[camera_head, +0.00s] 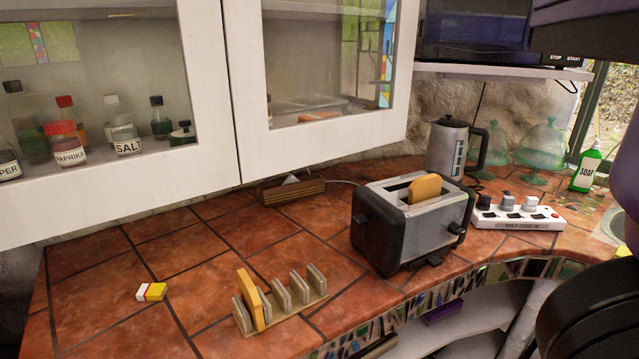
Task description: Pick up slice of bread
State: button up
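One slice of bread (249,299) stands upright in the left end of a toast rack (284,314) near the front of the counter. Another slice of bread (425,188) sticks up out of the slot of a silver and black toaster (405,236), to the right of the rack. Its lower part is hidden inside the toaster. Dark parts of my arm show along the right edge. My gripper's fingertips cannot be made out, and nothing of mine touches either slice.
A yellow and white box (151,292) lies left of the rack. A kettle (451,150), a power strip (517,213) and a soap bottle (587,167) stand right of the toaster. Glass-door cabinets (212,90) overhang the back left. The tiled counter (180,255) is mostly bare at left.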

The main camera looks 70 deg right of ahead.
aim_at(422, 189)
jog(key=z, duration=0.4)
jog(key=l+z, duration=0.1)
jog(key=z, duration=0.3)
jog(key=i+z, duration=0.1)
jog(key=z, duration=0.7)
jog(key=u, duration=1.05)
jog(key=j+z, duration=0.1)
jog(key=z, duration=0.7)
jog(key=k+j+z, duration=0.1)
jog(key=z, duration=0.25)
